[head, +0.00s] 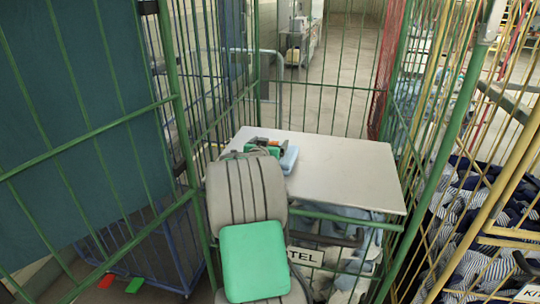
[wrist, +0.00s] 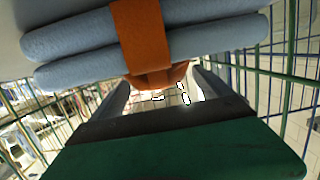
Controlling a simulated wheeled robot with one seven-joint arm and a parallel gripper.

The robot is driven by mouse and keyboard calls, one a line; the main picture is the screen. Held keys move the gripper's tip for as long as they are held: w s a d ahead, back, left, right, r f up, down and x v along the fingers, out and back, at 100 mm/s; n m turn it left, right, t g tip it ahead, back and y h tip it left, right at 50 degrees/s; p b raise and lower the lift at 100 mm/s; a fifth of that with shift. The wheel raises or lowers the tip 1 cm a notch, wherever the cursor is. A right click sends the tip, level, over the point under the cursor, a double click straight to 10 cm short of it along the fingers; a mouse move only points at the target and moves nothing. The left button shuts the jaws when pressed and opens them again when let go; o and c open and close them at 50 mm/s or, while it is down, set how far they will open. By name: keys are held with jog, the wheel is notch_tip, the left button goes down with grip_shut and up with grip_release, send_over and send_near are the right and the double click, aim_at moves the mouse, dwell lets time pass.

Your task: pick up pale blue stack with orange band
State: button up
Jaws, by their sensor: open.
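The pale blue stack (wrist: 225,38) fills the upper part of the wrist view, with folded layers and a broad orange band (wrist: 140,35) around it. In the head view the stack (head: 289,160) lies on the white table top, partly hidden behind my gripper (head: 266,148). My gripper (wrist: 162,84) is open, with one finger on each side of the lower part of the orange band in the wrist view. The fingertips run up to the stack's edge and are partly hidden there. I cannot tell whether they touch it.
The white top (head: 340,170) is otherwise clear to the right. Green cage bars (head: 170,80) rise on the left, and a green post (head: 450,140) stands at right. A yellow cage (head: 500,190) with striped cloth is beyond it.

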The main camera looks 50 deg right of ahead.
grip_shut()
jog(key=shift+w+r, duration=0.1)
jog(key=shift+r, duration=0.1)
dwell(0.9)
